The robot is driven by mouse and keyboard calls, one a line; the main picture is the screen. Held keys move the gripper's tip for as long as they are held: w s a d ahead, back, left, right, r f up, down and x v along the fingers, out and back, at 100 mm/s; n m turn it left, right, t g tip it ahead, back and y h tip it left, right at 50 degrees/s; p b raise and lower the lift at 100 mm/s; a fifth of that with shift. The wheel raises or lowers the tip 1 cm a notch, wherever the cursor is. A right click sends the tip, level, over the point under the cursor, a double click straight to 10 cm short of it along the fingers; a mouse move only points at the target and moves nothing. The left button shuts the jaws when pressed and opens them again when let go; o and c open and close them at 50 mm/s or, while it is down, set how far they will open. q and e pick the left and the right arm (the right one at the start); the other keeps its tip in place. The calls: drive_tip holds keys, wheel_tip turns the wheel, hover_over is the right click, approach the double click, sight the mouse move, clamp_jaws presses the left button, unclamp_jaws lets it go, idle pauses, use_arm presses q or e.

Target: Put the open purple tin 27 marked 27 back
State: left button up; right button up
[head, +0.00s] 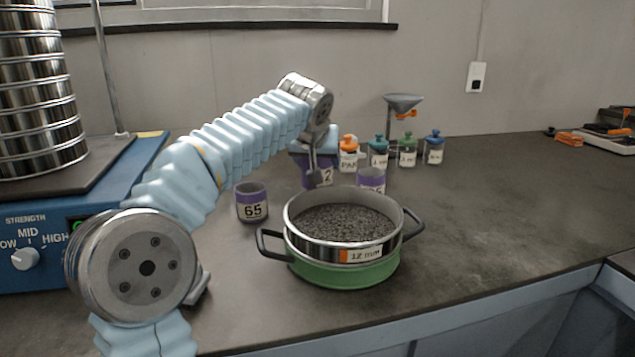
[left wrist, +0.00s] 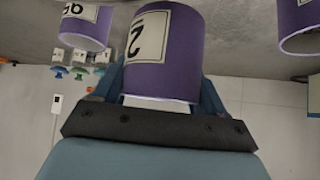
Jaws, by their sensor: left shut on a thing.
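A purple tin (head: 326,173) with a white label is in my left gripper (head: 314,165). Only a "2" of its label reads in the head view, as a finger hides part of it. In the left wrist view the tin (left wrist: 168,60) appears upside down between the blue fingers, and a "2" shows on its label. In the head view the tin is behind the sieve, close to the counter; I cannot tell whether it touches. My right gripper is not in view.
A purple tin marked 65 (head: 252,204) stands left of the sieve (head: 343,252). Another purple tin (head: 371,178) stands partly hidden behind the sieve. Several small bottles (head: 378,152) and a funnel stand (head: 403,103) are at the back. The blue shaker (head: 60,230) is left.

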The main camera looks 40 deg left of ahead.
use_arm(q)
drive_tip(key=shift+x, duration=1.1)
drive_tip(key=f, duration=0.3)
drive_tip(key=w+a+f, duration=0.1)
drive_tip(key=shift+a+f+b, duration=0.1)
drive_tip(key=shift+f+b, duration=0.2)
drive_tip(key=shift+f, duration=0.25)
drive_tip(key=shift+f, duration=0.15)
drive_tip(key=o, duration=1.1)
